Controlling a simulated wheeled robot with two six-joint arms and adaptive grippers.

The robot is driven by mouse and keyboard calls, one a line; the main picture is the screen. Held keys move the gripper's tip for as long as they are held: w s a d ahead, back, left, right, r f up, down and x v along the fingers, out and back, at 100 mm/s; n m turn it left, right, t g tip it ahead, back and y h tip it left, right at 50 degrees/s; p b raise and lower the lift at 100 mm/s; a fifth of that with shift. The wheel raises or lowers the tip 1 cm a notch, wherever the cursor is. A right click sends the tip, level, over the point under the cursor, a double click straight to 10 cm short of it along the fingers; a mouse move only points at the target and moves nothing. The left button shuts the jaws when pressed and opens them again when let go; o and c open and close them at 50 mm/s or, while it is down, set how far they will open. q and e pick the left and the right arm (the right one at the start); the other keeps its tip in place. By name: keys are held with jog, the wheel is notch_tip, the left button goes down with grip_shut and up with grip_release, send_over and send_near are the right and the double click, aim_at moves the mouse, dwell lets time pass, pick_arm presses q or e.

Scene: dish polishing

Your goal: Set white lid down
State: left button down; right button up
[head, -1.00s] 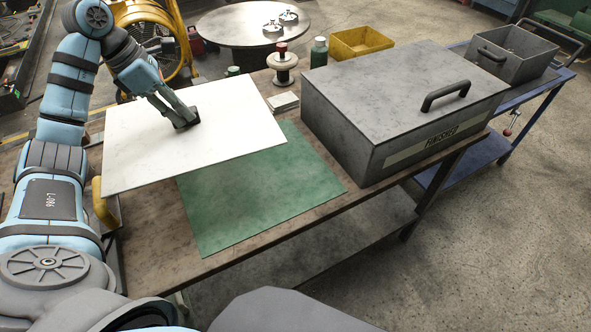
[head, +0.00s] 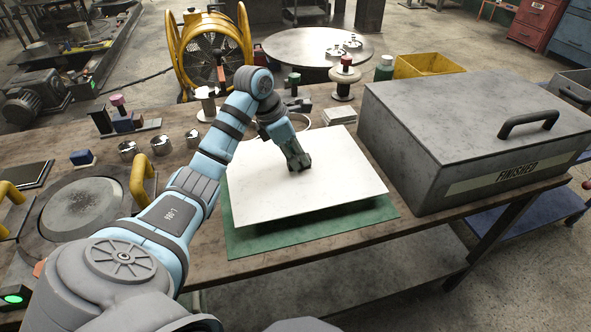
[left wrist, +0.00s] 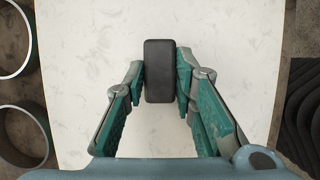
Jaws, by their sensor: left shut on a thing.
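The white lid (head: 335,190) is a flat pale panel over the green mat (head: 240,243) in the head view. It covers most of the mat, whose front and right edges show. Whether the lid touches the mat or hangs just above it, I cannot tell. My left gripper (head: 300,167) points down at the middle of the lid. In the left wrist view, my left gripper (left wrist: 160,88) is shut on the lid's black handle (left wrist: 160,72), with the white surface (left wrist: 85,60) below. My right gripper is not in view.
The grey box marked FINISHED (head: 440,130) stands close to the right of the lid. A spool (head: 345,80) and a green bottle (head: 384,68) stand behind. Small metal cups (head: 160,144) and a round plate (head: 82,205) are on the left.

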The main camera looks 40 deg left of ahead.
pick_arm(q)
notch_tip(320, 180, down, 3)
jog(key=shift+s+d+f, duration=0.1)
jog(key=shift+s, duration=0.05)
jog(key=shift+f, duration=0.2)
jog(key=shift+f, duration=0.15)
jog(key=c, duration=1.3)
grip_release()
jog(key=v, duration=1.2)
jog(key=shift+r+p, duration=0.25)
jog(key=shift+p, duration=0.15)
